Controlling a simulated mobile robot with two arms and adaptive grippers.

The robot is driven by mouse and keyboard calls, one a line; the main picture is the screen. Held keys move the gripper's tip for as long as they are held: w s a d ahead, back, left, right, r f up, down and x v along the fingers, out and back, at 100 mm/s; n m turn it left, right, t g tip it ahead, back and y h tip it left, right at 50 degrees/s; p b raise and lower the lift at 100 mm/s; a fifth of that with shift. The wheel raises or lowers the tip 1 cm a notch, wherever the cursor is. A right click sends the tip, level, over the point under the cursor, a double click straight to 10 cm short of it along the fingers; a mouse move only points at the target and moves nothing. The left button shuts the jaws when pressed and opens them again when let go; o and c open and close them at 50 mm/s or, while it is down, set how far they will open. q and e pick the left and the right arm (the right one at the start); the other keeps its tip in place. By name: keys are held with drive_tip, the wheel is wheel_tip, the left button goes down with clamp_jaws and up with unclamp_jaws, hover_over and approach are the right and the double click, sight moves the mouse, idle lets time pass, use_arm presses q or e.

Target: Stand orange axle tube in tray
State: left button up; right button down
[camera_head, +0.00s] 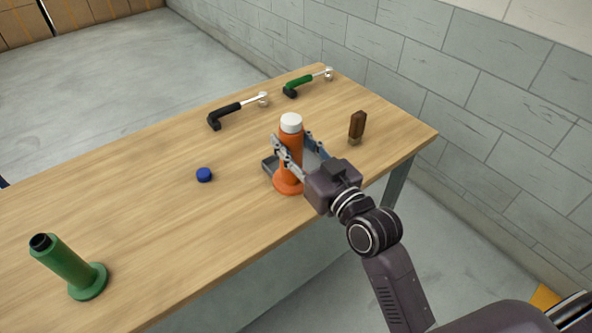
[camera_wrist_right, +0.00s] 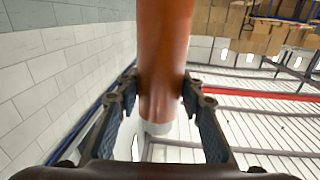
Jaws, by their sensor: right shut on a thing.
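The orange axle tube (camera_head: 290,172) stands upright in the head view, with a white top and a wide orange base flange. My right gripper (camera_head: 296,148) is shut on its upper body; the tube also fills the middle of the right wrist view (camera_wrist_right: 163,60), between the two fingers (camera_wrist_right: 165,95). My left gripper is not in view.
On the wooden table (camera_head: 150,180) are a green flanged tube (camera_head: 68,266) at near left, a blue cap (camera_head: 204,175), a black-handled tool (camera_head: 232,110), a green-handled tool (camera_head: 302,83) and a brown brush-like item (camera_head: 357,127) right of the tray. The table's left middle is clear.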

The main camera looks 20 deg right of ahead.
drive_tip(key=w+d+r+b, duration=0.1)
drive_tip(key=w+d+r, duration=0.1)
drive_tip(key=w+r, duration=0.45)
drive_tip(key=w+d+r+b, duration=0.1)
drive_tip(key=w+d+r, duration=0.2)
drive_tip(key=w+r, duration=0.3)
wheel_tip(320, 180, down, 19)
drive_tip(key=shift+s+a+h, duration=0.15)
drive_tip(key=shift+s+h, duration=0.25)
drive_tip(key=shift+s, duration=0.05)
drive_tip(key=shift+f, duration=0.1)
drive_tip(key=c, duration=1.6)
unclamp_jaws()
drive_tip(key=shift+f, duration=0.4)
drive_tip(key=o, duration=0.3)
drive_tip(key=shift+s+a+r, duration=0.1)
drive_tip(key=shift+s, duration=0.05)
